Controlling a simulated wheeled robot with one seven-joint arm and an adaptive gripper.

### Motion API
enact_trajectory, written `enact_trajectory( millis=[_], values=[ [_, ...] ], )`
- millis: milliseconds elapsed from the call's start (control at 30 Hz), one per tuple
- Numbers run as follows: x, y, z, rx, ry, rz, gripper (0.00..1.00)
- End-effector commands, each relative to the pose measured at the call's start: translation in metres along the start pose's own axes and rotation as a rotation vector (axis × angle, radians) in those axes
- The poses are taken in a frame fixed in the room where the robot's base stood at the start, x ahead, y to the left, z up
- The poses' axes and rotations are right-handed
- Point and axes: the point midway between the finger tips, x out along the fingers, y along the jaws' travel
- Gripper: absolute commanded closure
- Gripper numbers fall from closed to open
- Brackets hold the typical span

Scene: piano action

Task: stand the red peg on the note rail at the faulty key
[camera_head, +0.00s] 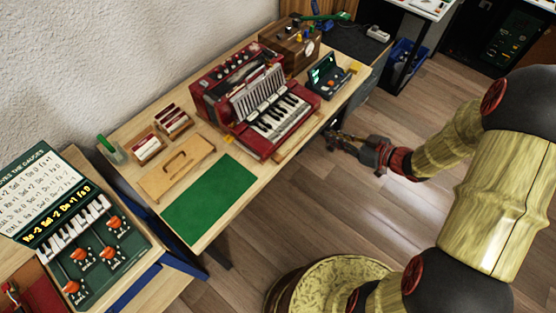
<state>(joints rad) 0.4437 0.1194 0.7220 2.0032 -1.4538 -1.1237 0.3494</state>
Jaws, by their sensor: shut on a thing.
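My gripper (342,139) is beyond the right edge of the bench, beside the accordion's keyboard. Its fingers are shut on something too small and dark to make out. I cannot pick out the red peg for sure. A red accordion (232,84) with a white and black keyboard (277,117) stands on the bench. A pale wooden strip (311,133) runs along the keyboard's near edge; I cannot tell whether it is the note rail. No key looks clearly faulty from here.
The wooden bench (232,219) also holds a green mat (209,200), a wooden board with a handle (176,167), two small racks (148,149) and a dark case with a screen (327,76). A gauge panel with orange knobs (80,254) stands left. Floor (345,205) is clear beside the bench.

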Motion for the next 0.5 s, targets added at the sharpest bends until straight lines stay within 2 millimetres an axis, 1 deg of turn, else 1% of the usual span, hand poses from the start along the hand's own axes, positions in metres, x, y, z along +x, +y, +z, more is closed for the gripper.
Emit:
enact_trajectory(
  millis=[67,167,500],
  values=[
    [0.003,-0.004,-0.004,-0.008,0.0,-0.019,0.98],
    [0.014,-0.01,-0.003,-0.009,0.0,-0.029,0.98],
    [0.091,-0.039,0.004,-0.008,0.0,-0.031,0.98]
  ],
)
